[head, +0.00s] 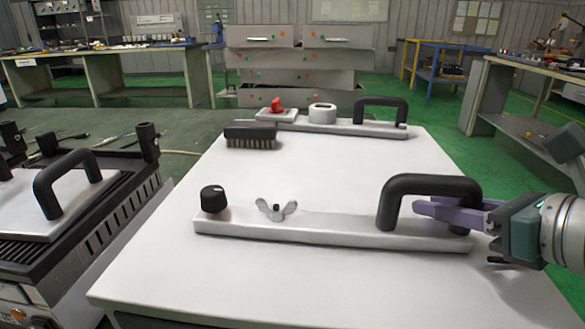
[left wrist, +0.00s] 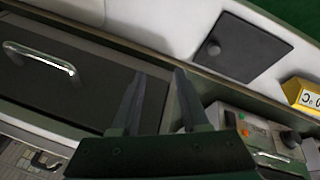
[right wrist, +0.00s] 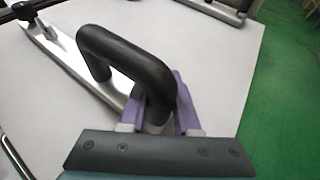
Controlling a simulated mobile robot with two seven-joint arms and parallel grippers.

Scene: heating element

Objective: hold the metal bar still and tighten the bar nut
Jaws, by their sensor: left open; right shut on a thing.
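The metal bar (head: 335,231) lies flat on the white tabletop, with a black knob (head: 213,199) at its left end and a black handle (head: 432,185) at its right end. The bar nut, a silver wing nut (head: 276,210), sits on the bar right of the knob. My right gripper (head: 425,207) is shut on the right leg of the handle; the right wrist view shows its purple fingers (right wrist: 160,105) on either side of that leg. My left gripper (left wrist: 155,100) is open and empty in the left wrist view, in front of a dark drawer, and is absent from the head view.
A second bar (head: 355,127) with a handle, a red knob (head: 276,105) and a brush (head: 250,134) stand at the table's back. A black grill-like unit (head: 75,225) with a handled plate is at the left. The tabletop's middle is clear.

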